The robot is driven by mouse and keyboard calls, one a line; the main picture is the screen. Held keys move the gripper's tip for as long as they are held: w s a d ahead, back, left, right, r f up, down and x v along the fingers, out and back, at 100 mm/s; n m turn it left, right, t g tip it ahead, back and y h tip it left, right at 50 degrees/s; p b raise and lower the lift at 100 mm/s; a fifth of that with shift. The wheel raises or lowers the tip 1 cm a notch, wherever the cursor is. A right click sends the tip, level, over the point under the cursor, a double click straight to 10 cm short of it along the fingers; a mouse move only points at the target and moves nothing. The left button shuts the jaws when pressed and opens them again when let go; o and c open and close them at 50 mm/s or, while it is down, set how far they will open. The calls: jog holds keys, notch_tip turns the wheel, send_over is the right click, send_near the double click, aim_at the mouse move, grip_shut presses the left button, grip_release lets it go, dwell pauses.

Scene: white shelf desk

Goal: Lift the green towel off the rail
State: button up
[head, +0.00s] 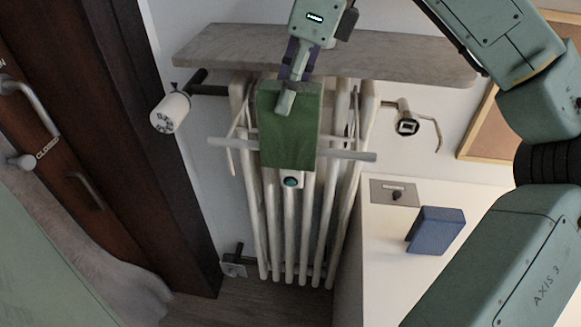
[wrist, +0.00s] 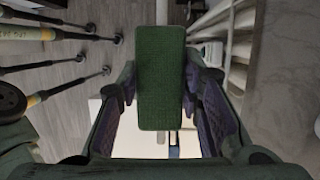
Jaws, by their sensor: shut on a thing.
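The green towel (head: 290,140) hangs upright in front of the white radiator in the head view. Its top is well above the grey rail (head: 231,142), and its lower part crosses in front of the rail. I cannot tell whether towel and rail touch. My gripper (head: 287,95) is at the towel's upper part and is shut on it; one finger shows on the towel's near face. In the wrist view the towel (wrist: 160,75) fills the space between the dark fingers. A bit of the rail (wrist: 161,14) shows beyond it.
The radiator (head: 272,225) stands behind, under a marble shelf (head: 400,58) close to my gripper. A white valve knob (head: 170,112) is at left, a pipe fitting (head: 407,124) at right. A blue box (head: 436,231) sits on the white cabinet (head: 385,270). A dark wooden door (head: 120,150) is at left.

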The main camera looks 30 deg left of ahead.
jog(key=shift+r, duration=2.75)
jog(key=shift+s, duration=0.1)
jog(key=s+d+b, duration=0.1)
jog(key=s+d, duration=0.4)
jog(key=s, duration=0.6)
jog(key=shift+s+d+r+b, duration=0.25)
jog(key=shift+d+r+b, duration=0.05)
jog(key=shift+f, duration=0.1)
